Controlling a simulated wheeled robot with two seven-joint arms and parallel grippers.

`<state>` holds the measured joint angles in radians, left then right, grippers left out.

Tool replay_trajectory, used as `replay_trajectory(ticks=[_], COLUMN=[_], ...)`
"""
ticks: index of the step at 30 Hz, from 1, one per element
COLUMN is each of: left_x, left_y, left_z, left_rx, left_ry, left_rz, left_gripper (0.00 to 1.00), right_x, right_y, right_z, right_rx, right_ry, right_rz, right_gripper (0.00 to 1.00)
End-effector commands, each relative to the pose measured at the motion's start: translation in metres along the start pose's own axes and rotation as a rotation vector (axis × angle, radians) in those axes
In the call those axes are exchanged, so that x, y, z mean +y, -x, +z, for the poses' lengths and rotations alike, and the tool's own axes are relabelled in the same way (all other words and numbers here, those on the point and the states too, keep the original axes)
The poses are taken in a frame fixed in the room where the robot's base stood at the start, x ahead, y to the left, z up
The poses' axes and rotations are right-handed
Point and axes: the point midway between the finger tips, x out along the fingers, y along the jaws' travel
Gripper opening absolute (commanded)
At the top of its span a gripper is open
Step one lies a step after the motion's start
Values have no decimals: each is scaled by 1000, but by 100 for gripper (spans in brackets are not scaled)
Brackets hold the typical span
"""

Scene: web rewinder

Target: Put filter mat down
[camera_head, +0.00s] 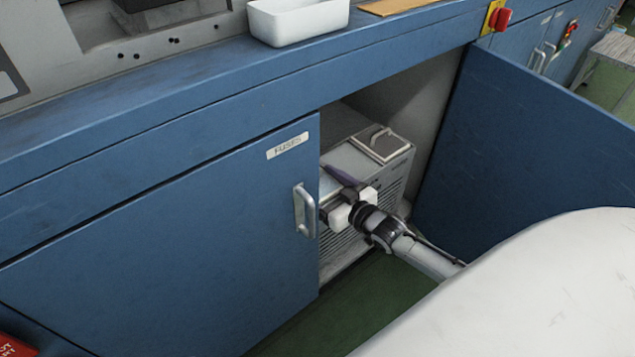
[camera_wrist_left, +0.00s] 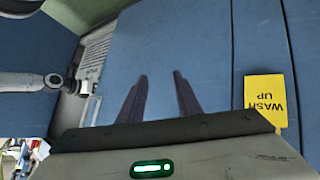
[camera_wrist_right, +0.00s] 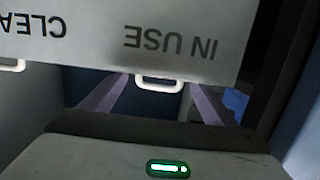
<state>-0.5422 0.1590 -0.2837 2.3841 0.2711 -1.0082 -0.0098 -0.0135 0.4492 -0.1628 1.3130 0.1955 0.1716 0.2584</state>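I cannot make out a filter mat in any view. My right gripper (camera_head: 338,178) reaches into the open blue cabinet, over the grey slatted unit (camera_head: 335,247). In the right wrist view its purple fingers (camera_wrist_right: 152,97) are spread apart. A white handle (camera_wrist_right: 158,86) shows between them in the picture; I cannot tell whether they touch it. A grey panel (camera_wrist_right: 90,62) above it reads "IN USE" and "CLEA", upside down. My left gripper (camera_wrist_left: 160,92) is open and empty in the left wrist view, in front of a blue surface. It is out of the head view.
The cabinet door (camera_head: 525,160) stands open at right. The closed door (camera_head: 170,240) marked "FUSES" has a metal handle (camera_head: 304,210). A small lid with a handle (camera_head: 380,143) is on the unit's top. A white bin (camera_head: 297,22) stands on the bench. A yellow "WASH UP" label (camera_wrist_left: 264,100) is near the left gripper.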

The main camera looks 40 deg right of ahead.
Motion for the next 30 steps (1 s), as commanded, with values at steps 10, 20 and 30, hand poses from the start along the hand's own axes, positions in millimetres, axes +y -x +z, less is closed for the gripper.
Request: replay_trajectory(ticks=[10, 20, 30], left_x=[-3, -21, -24], left_y=[5, 4, 8], left_z=[-1, 17, 20], left_rx=[-25, -110, -77], left_ry=[-13, -34, -9], left_rz=[-23, -88, -108], left_gripper=[31, 31, 31], right_x=[0, 0, 0], right_y=[24, 94, 121], right_z=[-4, -5, -3], right_rx=[-5, -3, 1], right_ry=[-1, -1, 0], right_rz=[0, 0, 0], right_gripper=[81, 81, 81])
